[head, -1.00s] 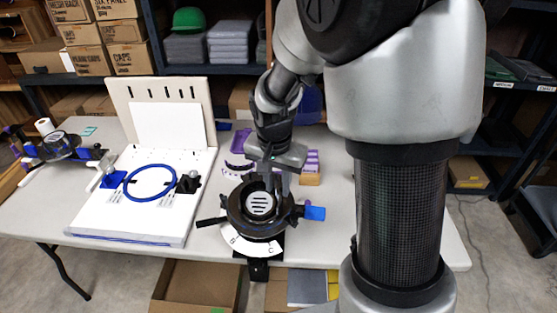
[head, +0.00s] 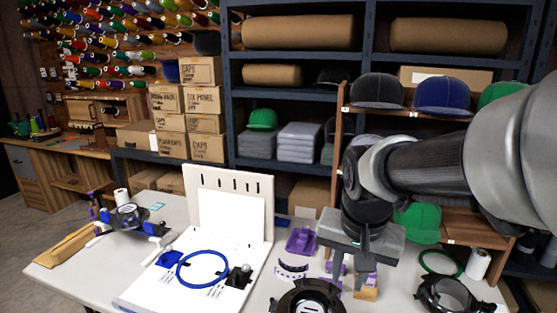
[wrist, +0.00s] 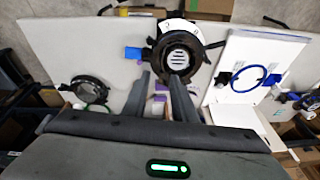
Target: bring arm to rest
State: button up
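My gripper (head: 352,278) hangs over the table, fingers down, with the arm reaching in from the right. In the wrist view my gripper (wrist: 160,76) shows its two fingers apart with a gap between the tips, and nothing is held. The round black cap fixture (head: 308,298) is at the lower edge of the head view, partly cut off. It shows whole in the wrist view (wrist: 178,56), beyond the fingertips, with a blue tab on its left and a white scale.
The white table carries a white board with a blue ring (head: 202,268), purple trays (head: 301,240), small boxes (head: 366,292) near my gripper and another black ring fixture (head: 447,294) at right. Shelves with caps and cartons (head: 187,112) stand behind.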

jog(key=s+r+n+t, duration=0.3)
jog(key=s+r+n, duration=0.15)
jog(key=s, duration=0.65)
notch_tip(320, 180, up, 12)
jog(key=p, duration=1.2)
jog(key=shift+d, duration=0.1)
